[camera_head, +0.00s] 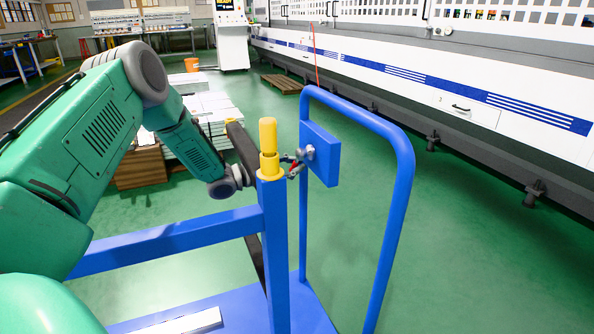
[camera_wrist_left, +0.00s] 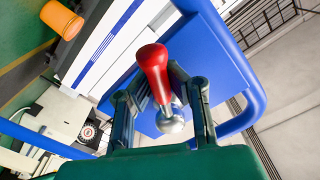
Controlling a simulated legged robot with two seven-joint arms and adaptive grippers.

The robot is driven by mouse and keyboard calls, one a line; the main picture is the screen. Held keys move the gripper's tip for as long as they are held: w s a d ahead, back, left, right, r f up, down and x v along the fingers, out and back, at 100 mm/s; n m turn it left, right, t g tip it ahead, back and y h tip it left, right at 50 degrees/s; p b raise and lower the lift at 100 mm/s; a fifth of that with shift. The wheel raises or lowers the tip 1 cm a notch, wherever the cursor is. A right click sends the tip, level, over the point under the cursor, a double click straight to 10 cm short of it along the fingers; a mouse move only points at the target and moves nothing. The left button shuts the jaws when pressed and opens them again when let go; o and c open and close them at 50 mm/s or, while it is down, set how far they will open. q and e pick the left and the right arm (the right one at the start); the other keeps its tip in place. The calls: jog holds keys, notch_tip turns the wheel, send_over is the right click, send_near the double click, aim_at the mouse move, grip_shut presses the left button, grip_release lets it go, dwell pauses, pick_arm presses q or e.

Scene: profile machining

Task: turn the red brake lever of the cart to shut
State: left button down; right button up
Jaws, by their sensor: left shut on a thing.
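The blue cart (camera_head: 173,240) stands in front of me with a tall blue tube handle (camera_head: 404,170). A blue plate (camera_head: 324,160) on the handle carries the brake lever. The lever's red knob (camera_wrist_left: 153,70) sits on a silvery metal pivot (camera_wrist_left: 170,121) in the left wrist view. My left gripper (camera_head: 294,163) reaches in from the left, behind the yellow-topped post, and is shut on the red lever. Its two dark fingers stand on either side of the knob in the wrist view. The post partly hides the gripper in the head view. My right gripper is not in view.
A yellow cap (camera_head: 268,135) tops the blue post beside my gripper. Behind lie stacked profiles on a wooden pallet (camera_head: 141,168). A long white machine (camera_head: 440,80) runs along the right. Green floor (camera_head: 460,250) is free right of the cart.

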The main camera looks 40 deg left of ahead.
aim_at(304, 145)
pick_arm(q)
jog(key=m, duration=0.1)
jog(key=a+m+p, duration=0.1)
jog(key=m, duration=0.1)
jog(key=r+m, duration=0.1)
jog(key=m, duration=0.1)
jog(key=shift+w+a+r, duration=0.1)
jog(key=shift+w+a, duration=0.2)
jog(key=shift+a, duration=0.1)
jog(key=m, duration=0.1)
jog(key=r+m, duration=0.1)
jog(key=m+p, duration=0.1)
jog(key=shift+w+a+r+m, duration=0.1)
jog(key=shift+a+r+m, duration=0.15)
jog(key=shift+m, duration=0.15)
jog(key=shift+r+m+p, duration=0.35)
jog(key=shift+r+m, duration=0.2)
jog(key=shift+m, duration=0.75)
jog(key=c, duration=1.5)
grip_release()
jog(key=shift+w+a, duration=0.1)
jog(key=shift+a, duration=0.05)
jog(key=shift+c, duration=0.2)
jog(key=shift+r, duration=0.1)
